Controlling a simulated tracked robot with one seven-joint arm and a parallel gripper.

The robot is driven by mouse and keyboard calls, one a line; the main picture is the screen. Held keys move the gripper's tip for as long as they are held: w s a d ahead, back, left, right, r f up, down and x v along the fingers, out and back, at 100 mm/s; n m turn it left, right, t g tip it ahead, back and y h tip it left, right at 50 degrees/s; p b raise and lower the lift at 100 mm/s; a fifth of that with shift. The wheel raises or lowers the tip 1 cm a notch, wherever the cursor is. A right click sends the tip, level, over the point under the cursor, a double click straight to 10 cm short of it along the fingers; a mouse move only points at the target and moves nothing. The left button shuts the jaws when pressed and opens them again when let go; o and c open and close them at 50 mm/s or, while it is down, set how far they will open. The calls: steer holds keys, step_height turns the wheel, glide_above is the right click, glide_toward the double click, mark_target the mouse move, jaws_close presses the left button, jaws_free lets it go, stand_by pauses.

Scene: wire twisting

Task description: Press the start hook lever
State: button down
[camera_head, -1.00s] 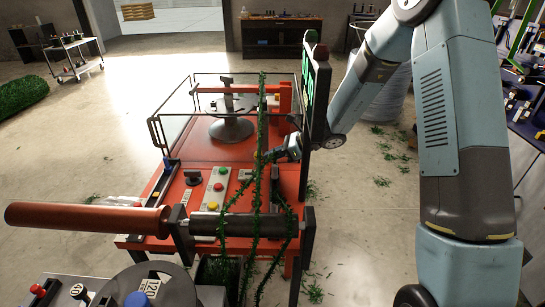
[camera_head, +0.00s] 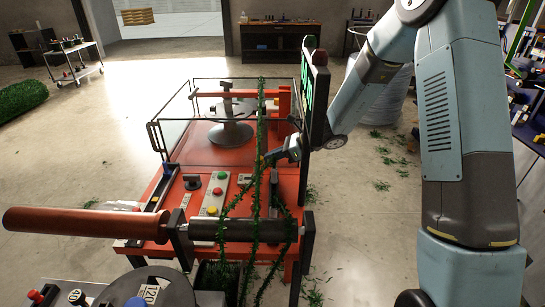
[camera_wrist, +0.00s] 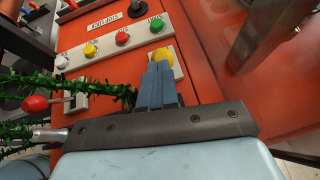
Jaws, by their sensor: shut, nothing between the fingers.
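My gripper (camera_wrist: 158,68) is shut and empty in the wrist view. Its fingertips overlap the near edge of a yellow button (camera_wrist: 163,54) on a small white plate; I cannot tell whether they touch it. A lever with a red knob (camera_wrist: 36,103) sits on a pale plate to the left of the fingers. A black knob (camera_wrist: 136,8) stands at the top of the wrist view. Which of these is the start hook lever is not readable. In the head view my gripper (camera_head: 268,158) is over the right side of the red machine (camera_head: 190,146), partly behind green strands.
A white strip (camera_wrist: 106,45) carries white, yellow, red and green buttons beyond the fingers. Green garland-like strands (camera_head: 256,195) hang across the machine front, near my gripper. A dark screen (camera_head: 316,95) stands beside my arm. A clear guard with a frame surrounds the machine's rear.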

steer(key=d+r, duration=0.2)
steer(key=d, duration=1)
steer(key=shift+s+d+r, duration=0.2)
steer(key=shift+s+r, duration=0.1)
steer(key=shift+r, duration=0.05)
